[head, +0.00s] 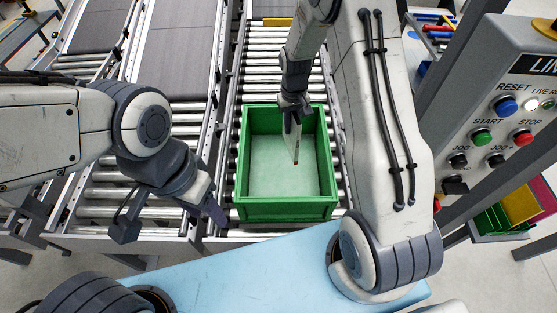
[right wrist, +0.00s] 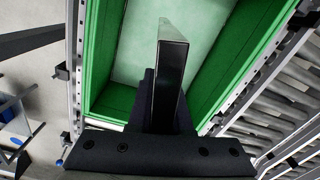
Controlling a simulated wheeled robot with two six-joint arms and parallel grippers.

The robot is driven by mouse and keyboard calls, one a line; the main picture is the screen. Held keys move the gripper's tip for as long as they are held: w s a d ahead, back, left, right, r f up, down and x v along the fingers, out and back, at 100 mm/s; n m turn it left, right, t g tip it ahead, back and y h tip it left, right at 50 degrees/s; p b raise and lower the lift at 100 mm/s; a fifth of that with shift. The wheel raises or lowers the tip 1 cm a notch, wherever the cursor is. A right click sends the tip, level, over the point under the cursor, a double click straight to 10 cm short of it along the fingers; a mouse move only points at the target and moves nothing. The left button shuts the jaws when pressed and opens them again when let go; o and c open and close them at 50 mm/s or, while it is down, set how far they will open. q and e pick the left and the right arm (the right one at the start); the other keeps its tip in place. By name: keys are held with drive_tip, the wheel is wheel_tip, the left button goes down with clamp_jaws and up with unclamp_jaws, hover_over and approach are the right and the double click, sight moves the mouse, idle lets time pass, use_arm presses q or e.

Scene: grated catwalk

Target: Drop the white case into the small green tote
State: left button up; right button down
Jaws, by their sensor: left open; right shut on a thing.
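The small green tote (head: 285,210) stands on the roller conveyor in the middle of the head view; its visible floor is pale and bare. My right gripper (head: 292,108) is over the tote and shut on the white case (head: 296,146). The case hangs down, thin and nearly edge-on, within the tote's outline; I cannot tell how far below the rim it reaches. In the right wrist view the case (right wrist: 168,75) shows a dark narrow side between the fingers, with the tote (right wrist: 235,60) behind it. My left gripper (head: 170,220) is open and empty, left of the tote.
Conveyor rollers (head: 185,120) run on both sides of the tote. A control panel (head: 500,120) with buttons stands at the right. A light blue surface (head: 240,275) lies in front of the conveyor. Colored bins (head: 520,205) sit low at the far right.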

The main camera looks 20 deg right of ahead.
sight(292, 115)
drive_tip(key=shift+f+b, duration=2.2)
drive_tip(key=shift+f, duration=0.8)
drive_tip(key=c, duration=0.8)
unclamp_jaws()
drive_tip(key=shift+o, duration=0.2)
wheel_tip(292, 115, up, 10)
drive_tip(key=b, duration=0.2)
drive_tip(key=shift+r+b, duration=0.25)
drive_tip(key=shift+b, duration=0.1)
